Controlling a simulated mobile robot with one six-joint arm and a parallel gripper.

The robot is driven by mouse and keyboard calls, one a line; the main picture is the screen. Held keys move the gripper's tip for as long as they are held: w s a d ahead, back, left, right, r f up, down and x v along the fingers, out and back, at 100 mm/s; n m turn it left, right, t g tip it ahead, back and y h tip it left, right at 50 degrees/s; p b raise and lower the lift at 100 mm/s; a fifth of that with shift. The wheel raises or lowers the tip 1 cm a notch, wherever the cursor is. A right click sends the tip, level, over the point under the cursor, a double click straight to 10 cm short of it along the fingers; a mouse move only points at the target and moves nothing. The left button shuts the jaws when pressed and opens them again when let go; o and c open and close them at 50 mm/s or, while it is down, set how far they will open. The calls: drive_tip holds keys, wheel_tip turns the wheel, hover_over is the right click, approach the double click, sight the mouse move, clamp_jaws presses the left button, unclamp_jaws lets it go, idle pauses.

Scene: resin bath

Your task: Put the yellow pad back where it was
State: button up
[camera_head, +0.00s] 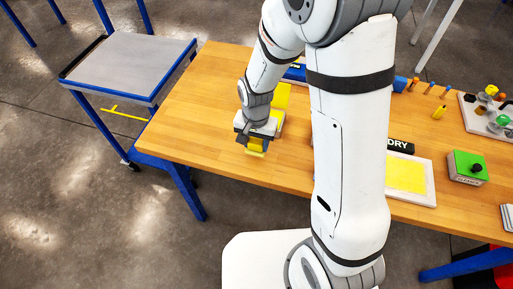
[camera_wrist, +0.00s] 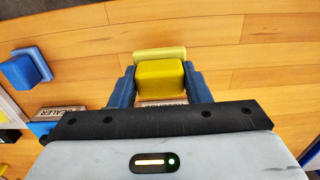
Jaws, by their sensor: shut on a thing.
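The yellow pad (camera_wrist: 160,80) is between the two blue fingers of my gripper (camera_wrist: 160,88) in the wrist view. My gripper is shut on it. A paler yellow layer (camera_wrist: 160,54) shows along the pad's far side. A partly hidden label shows just below the pad, between the fingers. In the head view my gripper (camera_head: 256,145) is over the left part of the wooden table, near its front edge, with the yellow pad (camera_head: 256,148) showing at its tip. I cannot tell whether the pad touches the table.
A blue block (camera_wrist: 25,68) and a SEALER label (camera_wrist: 62,113) are at left in the wrist view. A yellow strip (camera_head: 282,96) lies behind my gripper. A white tray with a yellow sheet (camera_head: 405,175) stands beside the DRY sign (camera_head: 400,146). The table's left end (camera_head: 190,110) is clear.

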sight(256, 151)
drive_tip(key=shift+s+f+p, duration=0.1)
drive_tip(key=shift+f+p, duration=0.2)
drive_tip(key=shift+f, duration=1.9)
drive_tip(key=shift+f, duration=0.15)
drive_tip(key=o, duration=1)
drive_tip(key=shift+c, duration=0.2)
